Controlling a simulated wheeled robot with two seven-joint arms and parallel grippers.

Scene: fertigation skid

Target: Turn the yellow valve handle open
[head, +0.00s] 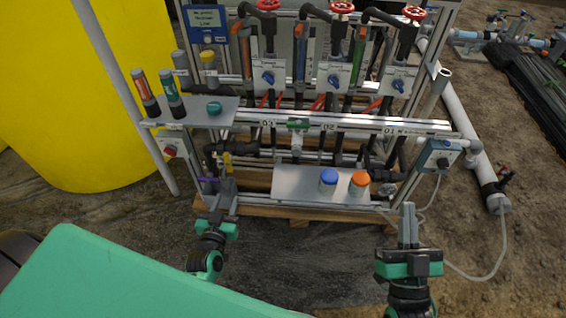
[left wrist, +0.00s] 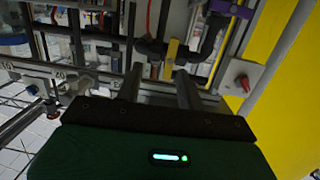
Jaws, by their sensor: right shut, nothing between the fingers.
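The yellow valve handle (head: 227,161) stands upright on the dark pipework at the lower left of the skid. In the left wrist view the yellow handle (left wrist: 171,54) lies just beyond my fingertips, nearer the right-hand finger in the picture. My left gripper (head: 228,184) is right below and in front of the handle in the head view. Its fingers (left wrist: 160,74) are apart with nothing visible held between them; contact with the handle cannot be told. My right gripper (head: 408,212) is shut and empty, in front of the skid's right side.
A box with a red knob (head: 171,151) is further left. A shelf (head: 290,184) holds a blue-lidded jar (head: 328,180) and an orange-lidded jar (head: 359,182). A yellow tank (head: 80,100) stands at left.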

